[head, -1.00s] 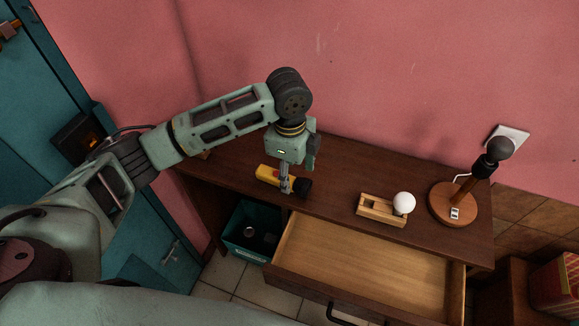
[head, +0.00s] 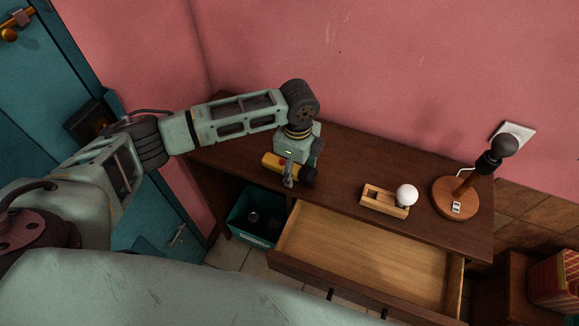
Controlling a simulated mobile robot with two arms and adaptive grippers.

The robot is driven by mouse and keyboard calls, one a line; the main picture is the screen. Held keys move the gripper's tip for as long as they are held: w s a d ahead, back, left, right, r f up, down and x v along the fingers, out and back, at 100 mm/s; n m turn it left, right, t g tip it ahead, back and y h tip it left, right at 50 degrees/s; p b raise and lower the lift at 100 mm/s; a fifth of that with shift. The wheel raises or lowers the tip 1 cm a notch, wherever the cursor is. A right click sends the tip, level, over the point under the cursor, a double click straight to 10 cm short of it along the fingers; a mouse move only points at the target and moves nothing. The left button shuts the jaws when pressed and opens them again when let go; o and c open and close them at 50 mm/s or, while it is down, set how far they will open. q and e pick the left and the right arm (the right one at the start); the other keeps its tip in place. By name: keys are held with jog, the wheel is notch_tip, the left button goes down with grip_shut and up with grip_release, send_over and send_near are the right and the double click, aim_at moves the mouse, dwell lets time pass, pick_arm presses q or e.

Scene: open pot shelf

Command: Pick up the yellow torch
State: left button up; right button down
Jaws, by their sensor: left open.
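The yellow torch (head: 273,161) lies on its side on the dark wooden desk top, near the left part of its front edge. Its yellow body points left and its black head (head: 309,175) points right. My left gripper (head: 289,178) is open and points down over the torch's middle. One finger shows in front of the torch body; the far finger is mostly hidden, so contact cannot be told. The palm sits close above the torch. My right gripper is out of view.
The dark desk (head: 345,160) has an open, empty drawer (head: 365,255) at its front. A wooden holder with a white bulb (head: 406,195) and a lamp on a round base (head: 456,198) stand to the right. A teal bin (head: 249,225) stands below left. The pink wall rises behind.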

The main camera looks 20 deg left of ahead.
aim_at(300, 171)
pick_arm(q)
jog(key=c, duration=0.9)
grip_shut()
jog(key=shift+r, duration=0.1)
jog(key=shift+w+r, duration=0.1)
jog(key=shift+r, duration=0.3)
jog(key=r, duration=0.2)
jog(key=d+r+b, duration=0.1)
jog(key=shift+d+r, duration=0.15)
jog(key=shift+r, duration=0.2)
jog(key=s+d+r+b, duration=0.25)
jog(key=d+r, duration=0.35)
jog(key=d, duration=0.3)
notch_tip(300, 171, up, 8)
jog(key=d+p, duration=0.1)
jog(key=p, duration=0.8)
jog(key=shift+s+r+p, duration=0.15)
jog(key=shift+r+p, duration=0.05)
jog(key=shift+p, duration=0.1)
jog(key=shift+d, duration=0.1)
